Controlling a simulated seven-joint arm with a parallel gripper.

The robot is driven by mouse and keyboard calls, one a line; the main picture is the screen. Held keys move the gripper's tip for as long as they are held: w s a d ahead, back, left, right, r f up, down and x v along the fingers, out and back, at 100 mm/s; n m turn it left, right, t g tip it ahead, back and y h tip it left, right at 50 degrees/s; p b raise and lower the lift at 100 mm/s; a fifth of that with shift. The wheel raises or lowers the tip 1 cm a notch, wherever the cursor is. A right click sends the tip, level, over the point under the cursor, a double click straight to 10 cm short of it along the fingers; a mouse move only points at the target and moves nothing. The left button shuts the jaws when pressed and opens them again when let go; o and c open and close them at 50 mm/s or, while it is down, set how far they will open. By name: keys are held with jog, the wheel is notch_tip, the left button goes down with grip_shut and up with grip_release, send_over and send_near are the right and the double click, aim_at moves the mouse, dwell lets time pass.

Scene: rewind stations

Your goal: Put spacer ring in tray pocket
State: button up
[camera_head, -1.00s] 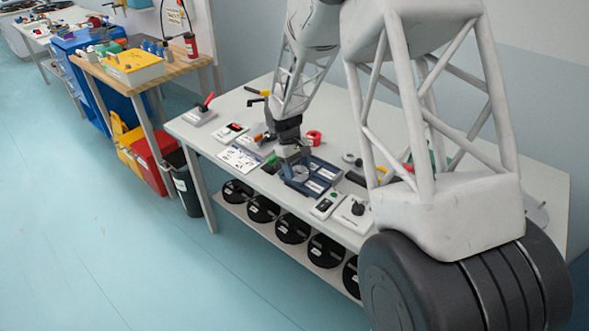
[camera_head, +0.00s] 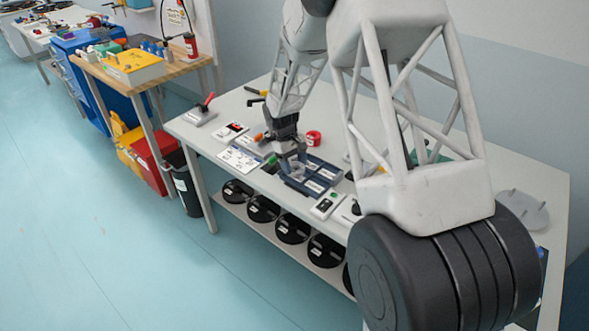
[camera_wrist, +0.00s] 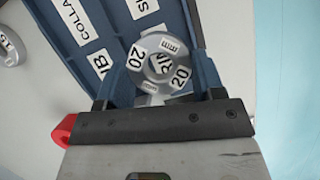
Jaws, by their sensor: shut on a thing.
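The spacer ring (camera_wrist: 147,54) is a grey ring with white labels, some reading 20. My gripper (camera_wrist: 158,95) is shut on the ring, and the finger contact is hard to make out. In the head view my gripper (camera_head: 293,163) points down over the left end of the blue tray (camera_head: 309,196). Whether the ring rests on the pocket floor I cannot tell. Other tray pockets carry white labels.
A red ring-shaped part (camera_head: 313,138) stands behind the tray. A white label sheet (camera_head: 239,158) lies left of it, and a small white box (camera_head: 327,206) stands to its right. A grey round part (camera_wrist: 10,48) lies beside the tray. Black reels (camera_head: 293,228) fill the shelf below.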

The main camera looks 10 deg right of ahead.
aim_at(295, 172)
notch_tip(295, 172, down, 2)
jog(key=shift+f, duration=0.1)
jog(key=shift+s+f, duration=0.1)
jog(key=shift+f, duration=0.05)
jog(key=shift+s+f, duration=0.1)
jog(key=shift+f, duration=0.4)
jog(key=shift+s+f, duration=0.15)
jog(key=shift+f, duration=0.2)
jog(key=o, duration=0.9)
jog(key=shift+o, duration=0.3)
jog(key=shift+r, duration=0.55)
jog(key=shift+o, duration=0.5)
jog(key=v, duration=1.3)
jog(key=shift+w, duration=0.2)
jog(key=shift+d, duration=0.2)
